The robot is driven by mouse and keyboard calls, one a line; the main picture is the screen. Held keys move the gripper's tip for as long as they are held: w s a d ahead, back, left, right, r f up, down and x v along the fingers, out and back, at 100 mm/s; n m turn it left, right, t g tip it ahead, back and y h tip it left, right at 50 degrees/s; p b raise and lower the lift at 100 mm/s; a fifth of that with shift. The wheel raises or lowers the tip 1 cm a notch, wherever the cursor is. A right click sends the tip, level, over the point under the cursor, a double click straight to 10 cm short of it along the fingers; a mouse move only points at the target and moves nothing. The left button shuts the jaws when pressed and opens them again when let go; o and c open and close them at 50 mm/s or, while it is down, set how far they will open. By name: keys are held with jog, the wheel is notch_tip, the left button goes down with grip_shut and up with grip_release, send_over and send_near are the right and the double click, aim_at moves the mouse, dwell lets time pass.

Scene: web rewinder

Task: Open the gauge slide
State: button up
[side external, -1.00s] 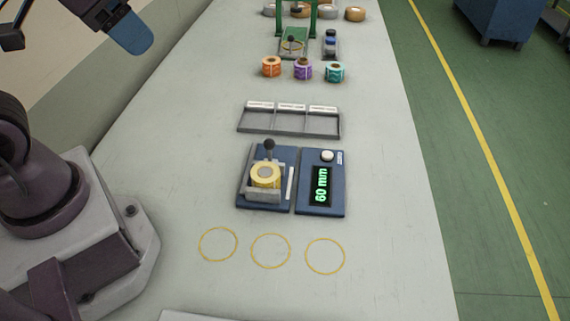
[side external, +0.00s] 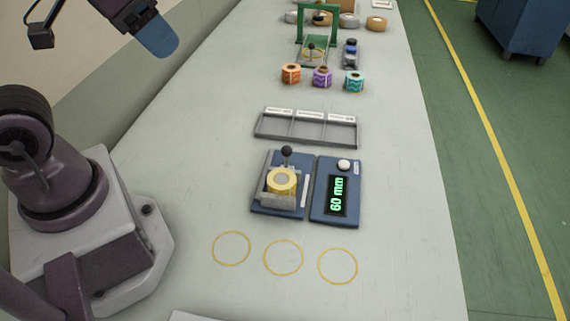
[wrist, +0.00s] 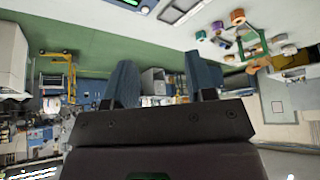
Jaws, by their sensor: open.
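The gauge (side external: 258,203) is a blue base on the bench with a grey slide (side external: 270,199) and a black ball-topped handle (side external: 287,152). A yellow roll (side external: 282,181) sits in the slide, between its grey jaws. The blue readout box (side external: 344,165) beside it shows a green "60 mm". My gripper (side external: 158,38) is high at the upper left of the side view, well away from the gauge, with only part of it in frame. In the wrist view my gripper (wrist: 160,62) has its two blue fingers apart with nothing between them.
A grey three-compartment tray (side external: 307,128) lies behind the gauge. Orange (side external: 291,74), purple (side external: 322,77) and teal (side external: 354,82) rolls stand behind it, before a green frame (side external: 334,12). Three yellow circles, including the middle one (side external: 283,257), mark clear bench in front.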

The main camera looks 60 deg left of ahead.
jog(key=m+g, duration=0.6)
jog(key=m, duration=1.2)
send_near(287, 147)
jog(key=f, duration=0.9)
jog(key=shift+s+f, duration=0.1)
jog(key=shift+s, duration=0.1)
